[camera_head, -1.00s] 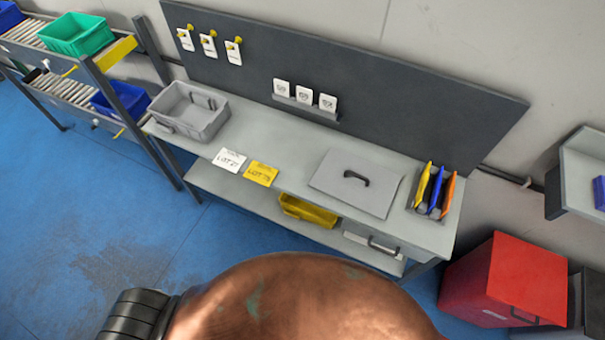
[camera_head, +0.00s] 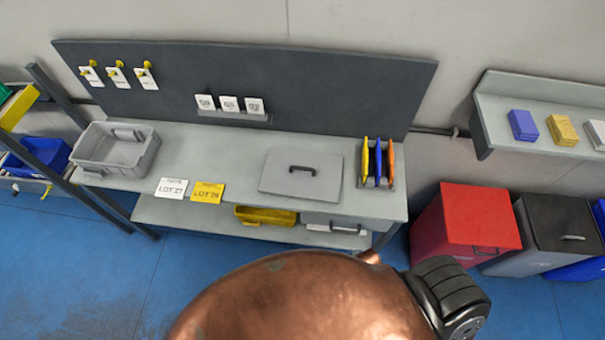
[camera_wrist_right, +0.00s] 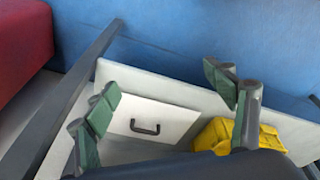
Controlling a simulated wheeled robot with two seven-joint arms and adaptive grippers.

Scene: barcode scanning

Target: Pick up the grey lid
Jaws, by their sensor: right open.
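The grey lid (camera_head: 300,174) lies flat on the right part of the workbench top, with a dark handle in its middle. In the head view no gripper shows; only rounded copper and black parts of my body fill the bottom. In the right wrist view my right gripper (camera_wrist_right: 170,95) is open, with green-padded fingers set wide apart and nothing between them. Behind the fingers are a white drawer front (camera_wrist_right: 150,122) with a dark handle and a yellow bin (camera_wrist_right: 235,137). The lid is not recognisable in the wrist view. My left gripper is out of view.
On the bench (camera_head: 235,150), a grey crate (camera_head: 116,150) stands at left, a white card (camera_head: 171,188) and a yellow card (camera_head: 207,192) lie near the front edge. A file rack (camera_head: 378,165) stands right of the lid. A red bin (camera_head: 465,225) stands on the floor at right.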

